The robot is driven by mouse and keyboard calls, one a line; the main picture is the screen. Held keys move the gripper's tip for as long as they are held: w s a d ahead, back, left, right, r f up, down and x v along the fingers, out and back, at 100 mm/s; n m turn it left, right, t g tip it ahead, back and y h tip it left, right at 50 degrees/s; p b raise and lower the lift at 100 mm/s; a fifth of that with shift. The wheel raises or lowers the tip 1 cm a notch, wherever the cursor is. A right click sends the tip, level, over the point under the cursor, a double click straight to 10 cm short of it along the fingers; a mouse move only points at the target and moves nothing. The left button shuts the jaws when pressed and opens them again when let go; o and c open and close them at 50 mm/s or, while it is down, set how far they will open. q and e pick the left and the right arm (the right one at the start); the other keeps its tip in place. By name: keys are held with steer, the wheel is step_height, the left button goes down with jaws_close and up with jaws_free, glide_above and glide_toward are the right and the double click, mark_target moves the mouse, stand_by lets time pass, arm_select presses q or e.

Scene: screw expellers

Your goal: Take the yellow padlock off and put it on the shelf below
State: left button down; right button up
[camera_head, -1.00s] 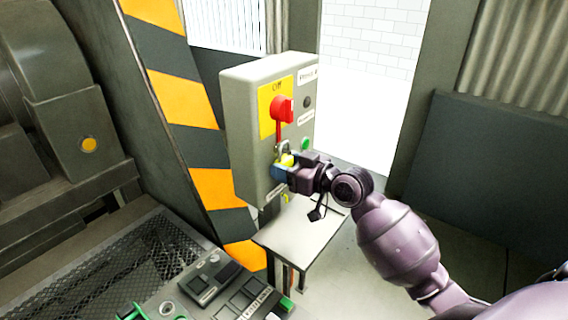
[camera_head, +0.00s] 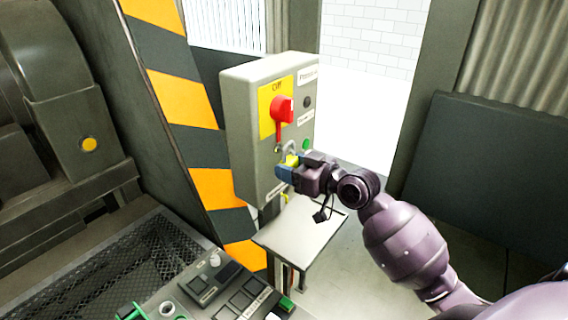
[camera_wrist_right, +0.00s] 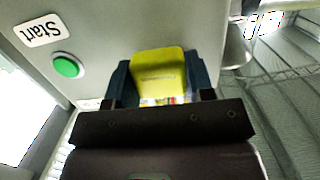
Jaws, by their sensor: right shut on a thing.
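The yellow padlock (camera_head: 292,160) is in front of the grey switch box, below the red lever handle (camera_head: 282,110). Its shackle shows just right of the lever's lower end, and a small gap seems to lie between them. My right gripper (camera_head: 286,172) is shut on the padlock body. In the right wrist view the padlock (camera_wrist_right: 158,72) sits between both dark fingers (camera_wrist_right: 160,88), and its shackle is hidden. The pale shelf (camera_head: 298,236) is below the box, and its visible top is mostly bare. My left gripper is not in view.
The switch box (camera_head: 248,130) carries a green start button (camera_head: 306,144), also in the right wrist view (camera_wrist_right: 68,67). A striped yellow-black post (camera_head: 188,130) stands left of it. A control panel (camera_head: 225,285) is at the lower front. Open floor lies right of the shelf.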

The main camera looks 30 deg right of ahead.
steer(key=v, duration=0.6)
steer(key=shift+f, duration=0.3)
stand_by(1.0)
steer(key=shift+s+f, duration=0.1)
steer(key=shift+s, duration=0.05)
